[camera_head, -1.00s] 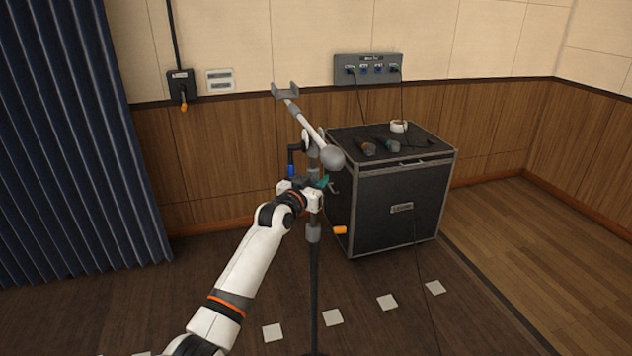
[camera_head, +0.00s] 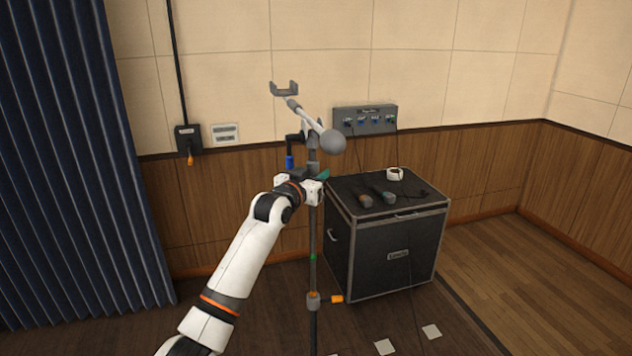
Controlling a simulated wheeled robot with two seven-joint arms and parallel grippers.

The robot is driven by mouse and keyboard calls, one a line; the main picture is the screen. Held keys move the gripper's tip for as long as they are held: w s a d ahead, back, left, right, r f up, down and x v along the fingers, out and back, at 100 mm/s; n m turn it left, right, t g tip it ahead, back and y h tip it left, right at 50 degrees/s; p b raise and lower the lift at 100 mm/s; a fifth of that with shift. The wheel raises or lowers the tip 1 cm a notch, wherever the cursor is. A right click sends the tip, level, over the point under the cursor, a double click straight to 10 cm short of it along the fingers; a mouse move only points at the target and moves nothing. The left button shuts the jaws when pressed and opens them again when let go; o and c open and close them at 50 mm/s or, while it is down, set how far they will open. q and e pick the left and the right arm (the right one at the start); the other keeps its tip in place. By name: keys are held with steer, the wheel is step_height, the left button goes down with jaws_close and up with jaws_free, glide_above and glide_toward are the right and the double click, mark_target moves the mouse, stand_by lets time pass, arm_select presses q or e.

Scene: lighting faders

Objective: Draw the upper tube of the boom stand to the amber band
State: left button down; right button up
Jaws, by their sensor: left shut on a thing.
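The boom stand has a dark upright upper tube (camera_head: 313,230) coming out of a grey collar (camera_head: 313,301) with an orange knob (camera_head: 337,299). A green band (camera_head: 312,257) shows on the tube between the collar and my gripper. I see no amber band on the tube. My left gripper (camera_head: 314,187) is shut on the upper tube below the boom joint; its fingers hide part of the tube. The white boom (camera_head: 309,117) tilts across the top, with a grey fork (camera_head: 284,89) at its upper end and a grey ball (camera_head: 333,142) at its lower end. My right gripper is out of view.
A black case (camera_head: 385,258) stands right behind the stand, with microphones (camera_head: 366,200) and a white tape roll (camera_head: 395,174) on top. A blue curtain (camera_head: 75,160) hangs at left. A wall box (camera_head: 365,120) has cables hanging down. The floor at right is clear.

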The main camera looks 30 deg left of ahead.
arm_select(q)
steer(key=shift+a+r, duration=0.1)
steer(key=shift+r, duration=0.8)
steer(key=c, duration=1.5)
jaws_free()
steer(key=o, duration=0.3)
steer(key=shift+f, duration=0.1)
steer(key=shift+o, duration=0.4)
steer(key=shift+f, duration=0.2)
